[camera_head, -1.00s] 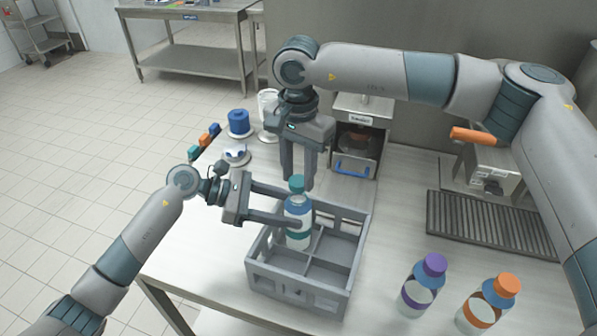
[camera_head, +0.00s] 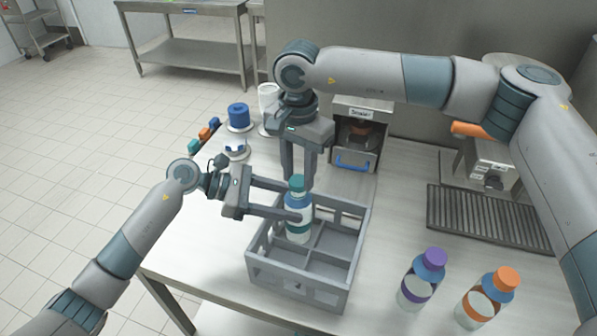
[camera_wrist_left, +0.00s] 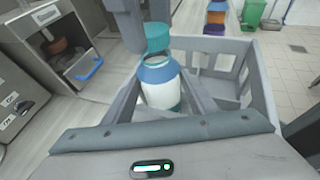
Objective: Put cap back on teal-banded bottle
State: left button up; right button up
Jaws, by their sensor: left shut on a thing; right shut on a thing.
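The teal-banded bottle (camera_head: 298,229) stands upright at the far left compartment of the grey crate (camera_head: 262,262). It has a blue shoulder and a pale body; its band is mostly hidden by my left finger. My left gripper (camera_head: 297,206) is shut around the bottle's upper body from the left. My right gripper (camera_head: 297,181) points down and is shut on the teal cap (camera_head: 296,184), over the bottle's mouth. In the left wrist view the cap (camera_wrist_left: 158,37) sits right above the bottle's shoulder (camera_wrist_left: 158,72); whether it touches the neck I cannot tell.
A purple-capped bottle (camera_head: 421,282) and an orange-capped bottle (camera_head: 489,301) stand right of the crate. A machine with a blue handle (camera_head: 352,160) stands behind. A blue cylinder (camera_head: 238,115) and small coloured blocks lie at the far left. The crate's other compartments look empty.

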jog(key=shift+f, duration=0.5)
dwell(0.3)
